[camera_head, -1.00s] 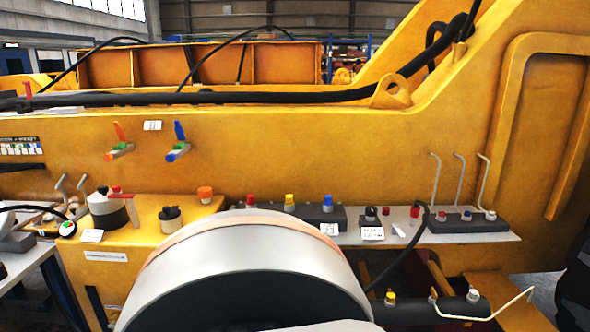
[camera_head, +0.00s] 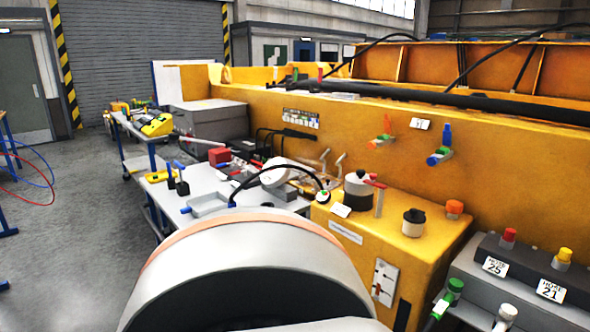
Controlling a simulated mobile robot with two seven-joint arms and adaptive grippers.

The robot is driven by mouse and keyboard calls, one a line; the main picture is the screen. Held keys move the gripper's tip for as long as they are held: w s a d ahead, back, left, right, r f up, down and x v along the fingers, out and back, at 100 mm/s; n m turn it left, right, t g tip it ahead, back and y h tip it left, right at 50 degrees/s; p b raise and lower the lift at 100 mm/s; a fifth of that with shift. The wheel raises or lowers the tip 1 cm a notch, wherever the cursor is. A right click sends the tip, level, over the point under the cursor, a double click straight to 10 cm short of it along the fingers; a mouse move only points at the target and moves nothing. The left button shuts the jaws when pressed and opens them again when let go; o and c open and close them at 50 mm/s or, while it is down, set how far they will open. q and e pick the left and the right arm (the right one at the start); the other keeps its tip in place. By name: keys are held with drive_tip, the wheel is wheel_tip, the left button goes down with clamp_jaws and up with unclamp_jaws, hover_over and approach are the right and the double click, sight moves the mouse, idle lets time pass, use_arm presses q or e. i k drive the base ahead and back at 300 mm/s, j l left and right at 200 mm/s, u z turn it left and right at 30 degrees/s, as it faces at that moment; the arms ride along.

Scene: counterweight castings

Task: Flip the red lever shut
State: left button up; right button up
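A small red lever (camera_head: 375,183) sits at the top of a grey upright on the yellow cabinet, beside a white canister with a black top (camera_head: 358,190). It points roughly sideways, tilted slightly. I cannot tell from here whether this is its open or shut position. An orange-red handle (camera_head: 387,124) and a blue handle (camera_head: 446,134) stand upright on valves on the yellow wall. Neither of my grippers is in view.
The yellow cabinet (camera_head: 340,252) stands right of centre. A grey worktable (camera_head: 230,205) with a tray and tools is to its left. A grey shelf at right carries tagged blocks with red and yellow caps (camera_head: 565,256). Open floor (camera_head: 70,240) lies at left. My rounded body fills the lower middle.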

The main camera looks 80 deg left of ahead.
sight(236, 172)
drive_tip(key=j+u, duration=0.15)
drive_tip(key=u, duration=0.3)
drive_tip(key=j+u, duration=0.15)
drive_tip(key=u, duration=0.35)
drive_tip(key=j+u, duration=0.2)
drive_tip(key=u, duration=0.25)
drive_tip(key=j+u, duration=0.35)
drive_tip(key=i+j+u, duration=0.1)
drive_tip(key=u, duration=0.2)
drive_tip(key=i+j+u, duration=0.1)
drive_tip(key=j+u, duration=0.25)
drive_tip(key=i+j, duration=0.25)
drive_tip(key=i+j+u, duration=0.15)
drive_tip(key=j, duration=0.3)
drive_tip(key=i+j, duration=0.05)
drive_tip(key=i, duration=0.05)
